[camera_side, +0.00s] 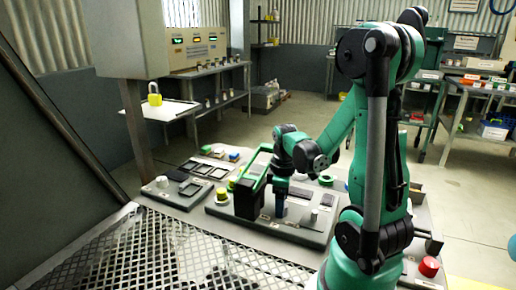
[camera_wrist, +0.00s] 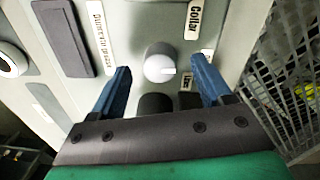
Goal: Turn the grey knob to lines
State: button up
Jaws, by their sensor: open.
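The grey knob (camera_wrist: 158,63) stands on a light panel in the wrist view, with a short white mark on it pointing right. My gripper (camera_wrist: 160,67) is open, with one blue finger on each side of the knob and a visible gap to both. In the side view my gripper (camera_side: 280,208) points down over the panel (camera_side: 260,229); I cannot make out the knob there.
A dark rectangular plate (camera_wrist: 62,38) and a label with unclear text (camera_wrist: 98,35) lie left of the knob. A metal grating (camera_wrist: 285,80) is at the right. In the side view a red button (camera_side: 429,266) sits at the front right and a yellow padlock (camera_side: 154,99) at the back left.

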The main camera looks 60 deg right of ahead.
jog(key=shift+f, duration=0.35)
grip_shut()
jog(key=shift+m, duration=0.4)
jog(key=m, duration=0.4)
jog(key=shift+m, duration=0.3)
jog(key=m, duration=0.4)
jog(key=shift+w+m, duration=0.1)
jog(key=shift+m, duration=0.3)
jog(key=shift+g, duration=0.3)
